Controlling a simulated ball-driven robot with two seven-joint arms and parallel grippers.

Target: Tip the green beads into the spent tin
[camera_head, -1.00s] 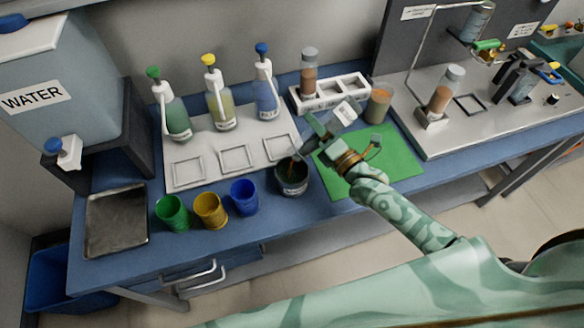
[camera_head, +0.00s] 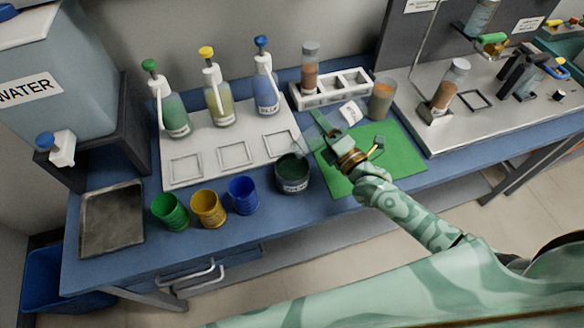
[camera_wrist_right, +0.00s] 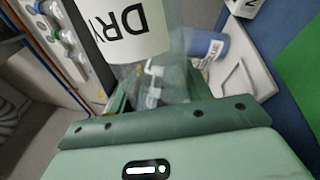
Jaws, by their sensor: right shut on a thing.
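My right gripper (camera_head: 331,128) is shut on a clear vessel (camera_head: 311,138) and holds it tipped, its lower left end near the spent tin. In the right wrist view the clear vessel (camera_wrist_right: 175,70) carries a white DRY label, upside down, and I see no beads in it. The spent tin (camera_head: 292,186) is a round grey tin with a pale label, standing on the blue bench. Its inside (camera_head: 293,168) looks dark green; single beads are too small to make out. My left gripper is not in view.
Green (camera_head: 170,212), yellow (camera_head: 208,209) and blue (camera_head: 243,196) cups stand left of the tin. A white tray (camera_head: 208,181) with pump bottles lies behind. A green mat (camera_head: 400,165) is to the right, a beaker (camera_head: 381,99) behind it.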

